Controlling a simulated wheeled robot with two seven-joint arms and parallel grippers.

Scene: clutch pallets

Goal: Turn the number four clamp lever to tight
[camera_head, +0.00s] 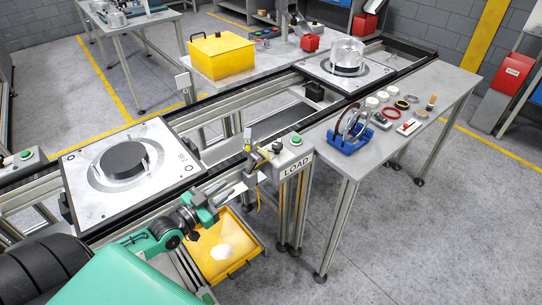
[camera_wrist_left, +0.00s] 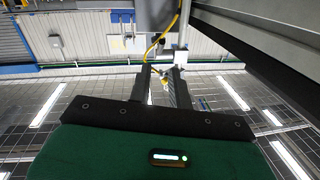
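The near pallet (camera_head: 90,165) is a grey plate with a black disc (camera_head: 123,159) on a round fixture. Small upright pale pieces stand around the disc; no lever marked four can be made out. My left gripper (camera_head: 228,191) is beyond the pallet's near right corner, beside the LOAD post and above the yellow bin. In the left wrist view its two dark fingers (camera_wrist_left: 160,88) stand apart, with a yellow cable behind. My right gripper is not in view.
The LOAD button box (camera_head: 288,152) with a yellow and grey bracket (camera_head: 256,153) stands close to my left gripper. A yellow bin (camera_head: 205,265) sits below. The side table (camera_head: 440,85) holds a blue stand (camera_head: 350,140) and several small parts. A yellow box (camera_head: 221,55) is behind.

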